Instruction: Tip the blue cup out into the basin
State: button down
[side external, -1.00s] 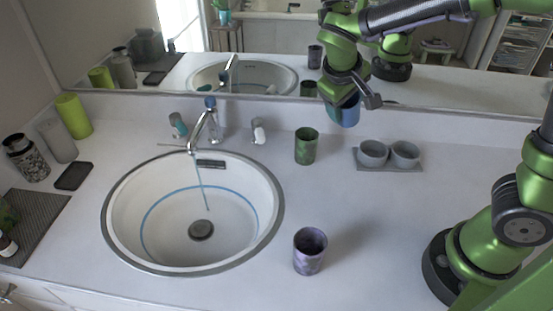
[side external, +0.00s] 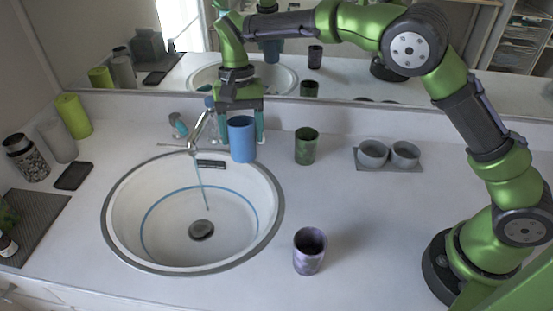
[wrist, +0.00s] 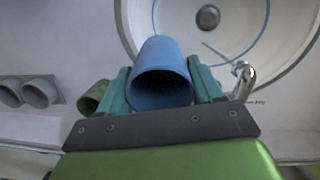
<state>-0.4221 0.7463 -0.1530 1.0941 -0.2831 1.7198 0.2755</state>
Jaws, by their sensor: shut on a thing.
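The blue cup (side external: 241,139) is held in my gripper (side external: 240,125) at the back right rim of the basin in the side view. My gripper is shut on it, with a finger on each side. The cup looks close to upright there. In the wrist view the blue cup (wrist: 161,76) sits between the teal fingers, its dark mouth facing the camera; I cannot make out its contents. The round white basin (side external: 125,215) has a blue ring line and a dark drain. It also shows beyond the cup in the wrist view (wrist: 290,62).
The faucet (side external: 205,125) stands just left of my gripper. A green cup (side external: 306,147) is to the right, a purple cup (side external: 309,252) at the front, and two grey cups on a tray (side external: 388,167) further right. A mirror backs the counter.

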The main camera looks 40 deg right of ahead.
jog(key=w+a+f+m+t+y, duration=0.1)
jog(key=w+a+f+m+y, duration=0.1)
jog(key=a, duration=0.7)
jog(key=w+a+f+m+t+y, duration=0.2)
jog(key=a+f+y, duration=0.2)
jog(key=a, duration=0.6)
jog(key=w+a+f+m+t+y, duration=0.1)
jog(key=w+a+f+y, duration=0.2)
jog(key=a, duration=0.6)
jog(key=shift+a+m+t+y, duration=0.35)
jog(key=shift+m+t+y, duration=0.05)
jog(key=shift+y, duration=0.6)
jog(key=f+y, duration=0.2)
jog(key=shift+d+f+t, duration=0.2)
jog(key=shift+f+t, duration=0.1)
jog(key=shift+f, duration=0.05)
